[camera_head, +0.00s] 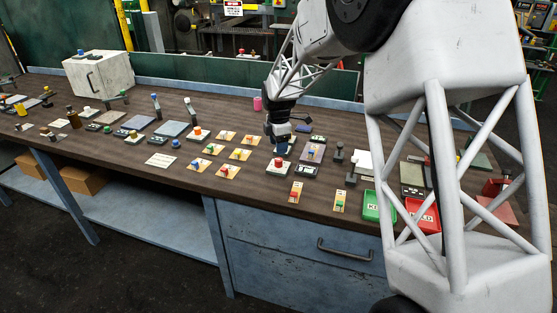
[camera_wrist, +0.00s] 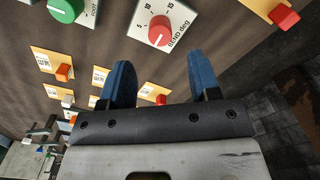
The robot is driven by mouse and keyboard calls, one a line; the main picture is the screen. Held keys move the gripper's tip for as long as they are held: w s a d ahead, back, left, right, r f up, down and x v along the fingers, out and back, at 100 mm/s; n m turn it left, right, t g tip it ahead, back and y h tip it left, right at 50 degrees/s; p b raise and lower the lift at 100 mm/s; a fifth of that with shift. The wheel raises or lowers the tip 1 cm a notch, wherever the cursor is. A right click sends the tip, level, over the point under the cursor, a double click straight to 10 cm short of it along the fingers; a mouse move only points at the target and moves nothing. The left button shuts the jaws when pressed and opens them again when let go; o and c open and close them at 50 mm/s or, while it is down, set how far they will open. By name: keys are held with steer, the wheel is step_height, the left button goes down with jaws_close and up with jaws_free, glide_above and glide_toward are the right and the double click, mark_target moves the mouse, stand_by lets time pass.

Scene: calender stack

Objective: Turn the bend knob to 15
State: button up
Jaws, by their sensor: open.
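The bend knob (camera_wrist: 160,30) is a red round knob on a white dial plate marked "BEND deg", with 5, 10 and 15 visible, at the top middle of the wrist view. In the head view a red knob on a pale plate (camera_head: 278,168), apparently the same one, sits near the bench's front edge. My gripper (camera_wrist: 160,62) has two blue fingers spread apart and empty. They are short of the knob in the picture, one to each side of its line. In the head view my gripper (camera_head: 281,138) hangs just behind and above that plate.
A green knob (camera_wrist: 65,8) is left of the dial and a red block on a yellow plate (camera_wrist: 285,16) right of it. Several small yellow switch plates (camera_head: 208,149) lie to the left. Green (camera_head: 377,206) and red (camera_head: 422,214) trays stand at the right.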

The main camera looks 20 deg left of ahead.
mark_target(279, 160)
steer(key=shift+f, duration=3.4)
steer(key=c, duration=0.9)
